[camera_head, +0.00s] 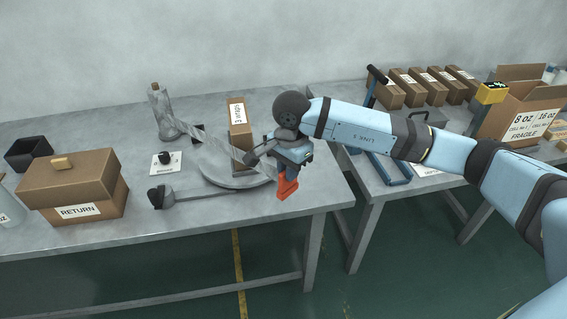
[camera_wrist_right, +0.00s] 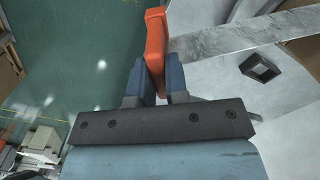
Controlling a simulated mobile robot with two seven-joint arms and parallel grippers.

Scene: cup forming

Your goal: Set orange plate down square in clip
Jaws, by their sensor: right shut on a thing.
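The orange plate (camera_head: 287,188) is held by my right gripper (camera_head: 290,168), over the front right edge of the grey metal table. In the right wrist view the orange plate (camera_wrist_right: 155,40) stands between the two blue fingers of my right gripper (camera_wrist_right: 158,80), which are shut on it. A small dark square frame (camera_wrist_right: 260,67) lies on a pale surface to the right of the plate in the wrist view; it may be the clip, but I cannot tell for sure. The plate is apart from it. My left gripper is not in view.
A round metal disc (camera_head: 222,176) and a slanted metal bar (camera_head: 208,141) from a post (camera_head: 160,108) lie left of my gripper. A lever with a dark knob (camera_head: 157,197) lies in front. A RETURN box (camera_head: 75,195) stands left; a tall carton (camera_head: 240,130) stands behind.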

